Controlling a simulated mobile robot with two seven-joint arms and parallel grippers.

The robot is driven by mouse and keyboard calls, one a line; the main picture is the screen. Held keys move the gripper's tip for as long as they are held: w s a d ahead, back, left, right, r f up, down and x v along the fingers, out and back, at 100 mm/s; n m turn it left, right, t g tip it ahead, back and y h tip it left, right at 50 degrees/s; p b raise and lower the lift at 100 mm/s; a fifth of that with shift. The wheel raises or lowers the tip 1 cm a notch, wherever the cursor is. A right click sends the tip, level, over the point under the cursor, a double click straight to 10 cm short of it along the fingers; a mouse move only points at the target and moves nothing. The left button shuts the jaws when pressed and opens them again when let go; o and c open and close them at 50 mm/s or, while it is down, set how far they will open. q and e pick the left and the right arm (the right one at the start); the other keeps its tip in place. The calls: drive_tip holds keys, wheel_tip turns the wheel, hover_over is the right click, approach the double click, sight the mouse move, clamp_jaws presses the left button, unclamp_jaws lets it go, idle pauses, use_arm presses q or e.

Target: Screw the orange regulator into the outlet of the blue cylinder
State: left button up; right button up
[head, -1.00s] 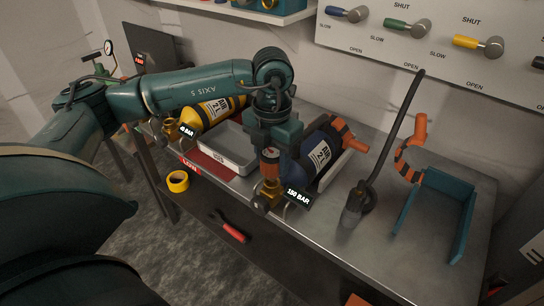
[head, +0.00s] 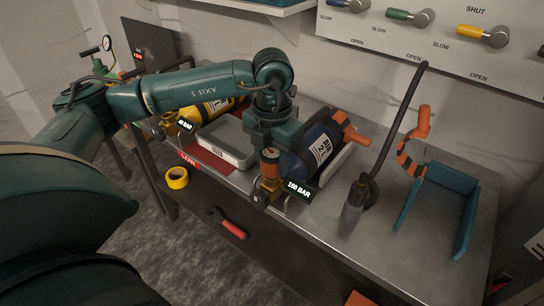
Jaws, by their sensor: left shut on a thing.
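The blue cylinder (head: 314,150) lies on its side on the metal bench, its valve end toward the front edge. A "150 BAR" label (head: 299,189) stands beside the valve. The orange regulator (head: 270,157) is upright at the brass valve (head: 268,187) of the cylinder. My left gripper (head: 271,146) points down from above and is shut on the regulator's top. The fingertips are partly hidden, and I cannot tell how far the regulator sits in the outlet. My right gripper is not in view.
A yellow cylinder (head: 213,110) lies to the left, with a grey tray (head: 229,150) between. A black hose with a grey end fitting (head: 355,196) stands to the right, before a teal open holder (head: 463,188). Yellow tape (head: 177,177) and red-handled pliers (head: 231,228) lie lower down.

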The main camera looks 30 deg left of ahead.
use_arm(q)
drive_tip(key=shift+f+m+b, duration=0.15)
drive_tip(key=shift+m+b, duration=0.5)
drive_tip(key=shift+m, duration=0.55)
drive_tip(key=m+b, duration=0.1)
drive_tip(key=m, duration=0.2)
drive_tip(key=m+b, duration=0.1)
drive_tip(key=m, duration=0.1)
drive_tip(key=shift+m, duration=0.4)
drive_tip(key=shift+r+m, duration=0.2)
drive_tip(key=shift+m, duration=0.3)
drive_tip(key=o, duration=1.3)
drive_tip(key=shift+c, duration=0.2)
drive_tip(key=shift+f, duration=0.1)
